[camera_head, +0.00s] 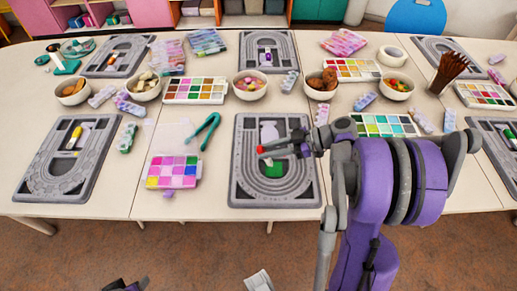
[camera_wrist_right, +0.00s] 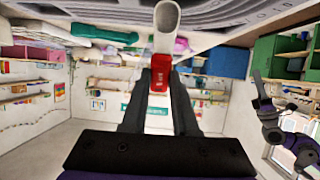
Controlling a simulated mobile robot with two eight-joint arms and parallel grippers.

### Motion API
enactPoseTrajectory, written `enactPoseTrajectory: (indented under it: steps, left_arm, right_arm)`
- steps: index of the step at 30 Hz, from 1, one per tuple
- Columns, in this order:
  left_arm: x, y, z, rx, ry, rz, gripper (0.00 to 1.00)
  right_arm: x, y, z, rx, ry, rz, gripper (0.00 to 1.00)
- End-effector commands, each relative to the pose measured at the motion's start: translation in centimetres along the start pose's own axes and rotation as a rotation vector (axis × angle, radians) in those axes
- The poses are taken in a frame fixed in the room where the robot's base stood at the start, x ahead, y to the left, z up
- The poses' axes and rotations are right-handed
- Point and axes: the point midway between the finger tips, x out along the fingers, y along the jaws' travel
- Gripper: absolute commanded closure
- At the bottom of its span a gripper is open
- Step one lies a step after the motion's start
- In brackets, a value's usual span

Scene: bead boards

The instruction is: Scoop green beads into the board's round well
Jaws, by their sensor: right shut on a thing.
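The grey board (camera_head: 238,180) lies on the table in front of me, with curved grooves and a round well near its middle. A green patch (camera_head: 273,168), apparently green beads, shows in the well; single beads are too small to tell. My right gripper (camera_head: 283,149) is over the board, above and just beyond the green patch. It is shut on a scoop with a red part; in the right wrist view the scoop's red part (camera_wrist_right: 160,73) is between the fingers and a pale round end (camera_wrist_right: 167,17) sticks out beyond them. Part of my left arm shows in that view, its fingers unclear.
A palette of pink and yellow squares (camera_head: 173,172) and green tweezers (camera_head: 207,131) lie left of the board. A bowl (camera_head: 250,85), paint palettes (camera_head: 195,90) and more boards (camera_head: 67,157) stand around. My right arm covers the table to the right.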

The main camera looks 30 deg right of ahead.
Motion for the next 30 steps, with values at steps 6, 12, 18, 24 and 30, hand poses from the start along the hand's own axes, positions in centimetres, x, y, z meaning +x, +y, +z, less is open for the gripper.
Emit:
enactPoseTrajectory:
  steps: [6,12,18,24,30]
  left_arm:
    - [-0.6,0.0,-0.3,0.0,0.002,0.0,0.5]
    - [-2.3,0.0,-1.3,0.0,0.008,0.0,0.5]
    - [-4.0,0.0,-2.4,0.0,0.015,0.0,0.5]
    - [-5.5,0.0,-3.4,0.0,0.022,0.0,0.5]
    - [-6.1,0.0,-3.9,0.0,0.025,0.0,0.5]
  right_arm:
    - [-0.1,-0.1,0.0,-0.001,-0.042,-0.001,1.0]
    - [1.1,-0.1,0.0,-0.008,-0.186,-0.006,1.0]
    - [2.7,-0.2,0.3,-0.018,-0.38,-0.009,1.0]
    - [4.7,-0.2,0.7,-0.028,-0.617,-0.012,1.0]
    - [6.7,-0.3,1.4,-0.036,-0.855,-0.014,1.0]
